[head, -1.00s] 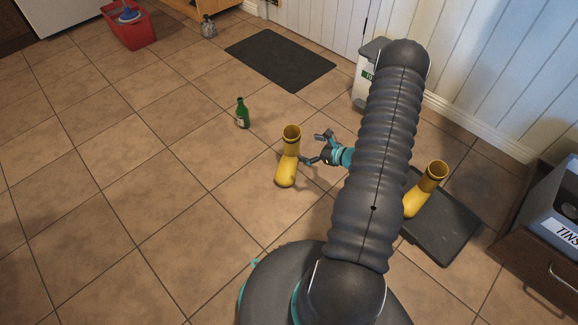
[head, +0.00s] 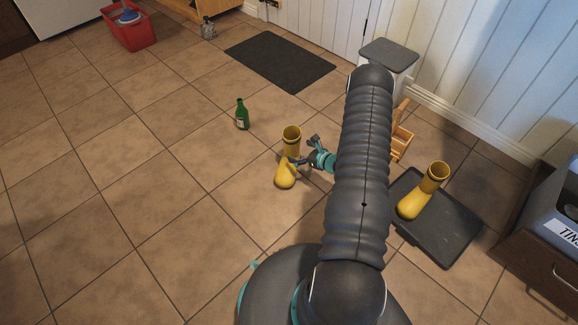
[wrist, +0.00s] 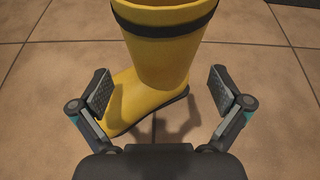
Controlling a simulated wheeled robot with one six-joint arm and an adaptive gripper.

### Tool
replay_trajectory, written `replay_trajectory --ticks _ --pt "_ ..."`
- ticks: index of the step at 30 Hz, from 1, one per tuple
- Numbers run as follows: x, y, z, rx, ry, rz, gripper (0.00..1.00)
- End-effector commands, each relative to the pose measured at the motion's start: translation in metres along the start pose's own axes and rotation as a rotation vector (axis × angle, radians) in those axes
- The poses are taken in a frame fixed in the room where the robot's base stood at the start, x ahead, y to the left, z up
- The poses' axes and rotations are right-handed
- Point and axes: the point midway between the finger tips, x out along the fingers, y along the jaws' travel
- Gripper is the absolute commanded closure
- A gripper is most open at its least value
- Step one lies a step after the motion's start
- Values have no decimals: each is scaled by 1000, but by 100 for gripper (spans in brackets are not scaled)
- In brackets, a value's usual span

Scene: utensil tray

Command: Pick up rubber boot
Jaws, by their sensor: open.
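A yellow rubber boot (head: 287,172) stands upright on the tiled floor, left of my arm in the head view. In the wrist view the boot (wrist: 165,60) fills the upper middle, with its dark band near the top and its toe toward the lower left. My gripper (head: 303,152) is beside the boot at shaft height. In the wrist view my gripper (wrist: 160,90) is open, with one finger on each side of the boot. The right finger is clear of it; the left finger overlaps the foot in the picture, and I cannot tell whether it touches.
A second yellow boot (head: 425,190) stands on a dark tray (head: 450,240) at the right. A green bottle (head: 242,116) stands behind the near boot. A wooden caddy (head: 402,140), white bin (head: 395,62), dark mat (head: 280,60) and red tub (head: 130,32) stand farther off. The left floor is clear.

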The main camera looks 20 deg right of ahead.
Motion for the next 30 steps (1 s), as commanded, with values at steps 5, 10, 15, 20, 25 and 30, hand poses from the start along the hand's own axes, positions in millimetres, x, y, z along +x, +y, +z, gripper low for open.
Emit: replay_trajectory --ticks 5,10,15,20,25,30 --pt "25 -4 -4 -2 -1 2 0" --pt "44 -4 -5 -1 0 2 0" --pt "48 -5 -4 0 0 0 0" --pt "48 -5 -4 0 0 0 5" --pt "48 -5 -4 0 0 1 48" --pt "48 -5 -4 0 0 1 90"
